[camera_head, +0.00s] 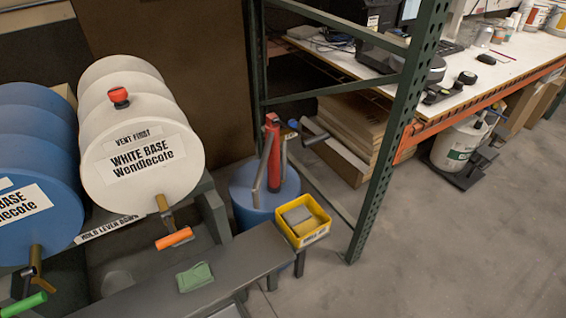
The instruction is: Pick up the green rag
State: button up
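The green rag (195,277) lies crumpled and fairly flat on the dark grey ledge (150,295) at the bottom centre-left of the head view. It lies in front of the white drum labelled "WHITE BASE" (140,135), below its orange-handled lever (174,239). Nothing covers the rag. My gripper is not in view.
A yellow bin (318,232) with grey items sits at the ledge's right end. A blue drum with a red pump (272,150) stands behind it. A blue drum (38,215) with a green-handled lever is at left. A green rack post (385,160) rises right. Floor at right is clear.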

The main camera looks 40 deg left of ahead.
aim_at(191, 281)
jog(key=i, duration=1.65)
jog(key=u, duration=3.1)
jog(key=i, duration=0.55)
jog(key=u, duration=2.2)
